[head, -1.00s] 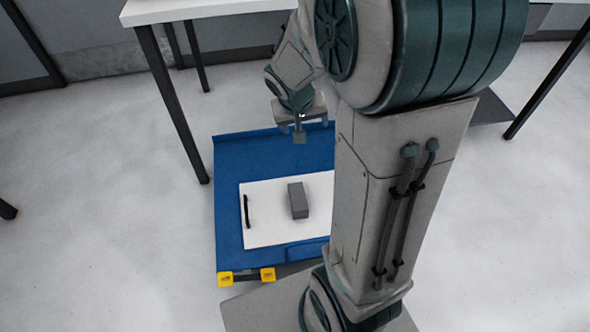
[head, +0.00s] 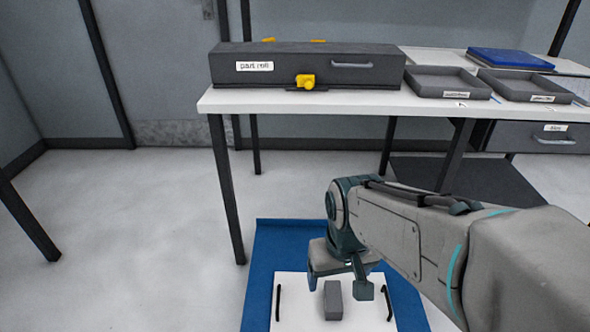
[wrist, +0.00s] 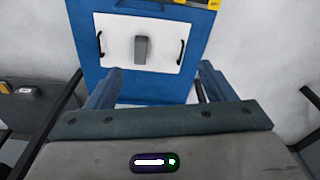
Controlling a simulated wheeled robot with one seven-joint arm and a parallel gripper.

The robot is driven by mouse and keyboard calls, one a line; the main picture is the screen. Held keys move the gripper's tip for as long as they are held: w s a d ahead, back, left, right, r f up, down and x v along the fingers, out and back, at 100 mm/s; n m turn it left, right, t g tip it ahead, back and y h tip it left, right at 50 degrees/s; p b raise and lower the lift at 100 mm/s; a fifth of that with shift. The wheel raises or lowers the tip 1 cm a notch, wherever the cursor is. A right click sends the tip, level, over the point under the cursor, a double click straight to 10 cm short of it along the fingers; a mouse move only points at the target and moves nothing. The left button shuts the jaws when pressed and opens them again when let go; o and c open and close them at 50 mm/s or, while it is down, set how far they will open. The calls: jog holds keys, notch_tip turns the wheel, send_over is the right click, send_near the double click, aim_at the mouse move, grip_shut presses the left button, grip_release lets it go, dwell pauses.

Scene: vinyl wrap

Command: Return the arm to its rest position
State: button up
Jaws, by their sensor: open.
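My arm reaches in from the right in the head view and is bent at the elbow. A grey block (wrist: 141,50) sits on the board, between two dark handles. The block also shows in the head view (head: 333,301), below my arm and apart from it.
A white table (head: 290,105) stands behind, bearing a long dark box (head: 300,75) with a yellow latch. Two grey trays (head: 447,82) and a blue item (head: 510,60) lie to its right. A drawer (head: 540,137) hangs under the table. The floor at left is clear.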

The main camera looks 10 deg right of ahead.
notch_tip(320, 180, up, 30)
jog(key=d+m+t+p, duration=0.1)
jog(key=t+p, duration=0.1)
jog(key=p, duration=2.4)
jog(key=shift+w+d, duration=0.15)
jog(key=shift+w, duration=0.25)
jog(key=shift+f, duration=0.1)
